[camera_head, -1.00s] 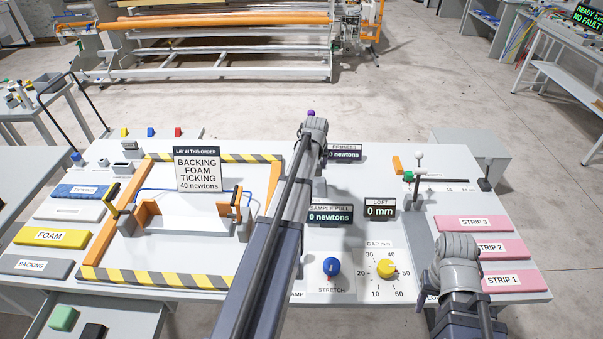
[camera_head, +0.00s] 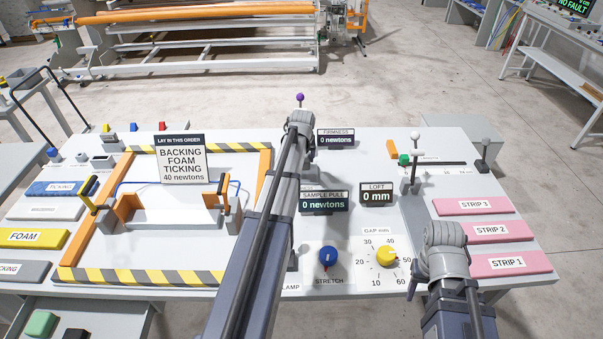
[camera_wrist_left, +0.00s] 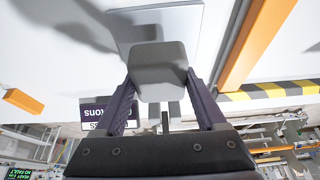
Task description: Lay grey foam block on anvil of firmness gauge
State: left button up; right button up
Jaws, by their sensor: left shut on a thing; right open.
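The grey foam block (camera_wrist_left: 160,62) is between the fingers of my left gripper (camera_wrist_left: 160,80), which is shut on it. Behind the block in the left wrist view is a flat light-grey plate (camera_wrist_left: 190,22); I cannot tell whether they touch. In the head view my left forearm reaches to the firmness gauge's purple knob (camera_head: 299,98) and hides the gripper, block and anvil. The firmness display (camera_head: 336,139) reads 0 newtons. My right gripper (camera_head: 416,278) is mostly hidden under its wrist, open, over the table's front right.
An orange-edged frame (camera_head: 265,190) with an order sign (camera_head: 180,160) stands left of my left arm. A loft display (camera_head: 376,194), a lever (camera_head: 414,160) and pink strips (camera_head: 490,232) are to the right. Stretch (camera_head: 328,257) and gap (camera_head: 386,256) dials are at the front.

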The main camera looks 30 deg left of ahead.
pick_arm(q)
jog(key=shift+f+b, duration=1.75)
jog(key=shift+f, duration=0.2)
jog(key=shift+f, duration=0.1)
jog(key=o, duration=1.2)
jog(key=shift+o, duration=0.2)
jog(key=p+v, duration=1.1)
jog(key=v, duration=0.1)
jog(key=shift+r, duration=0.2)
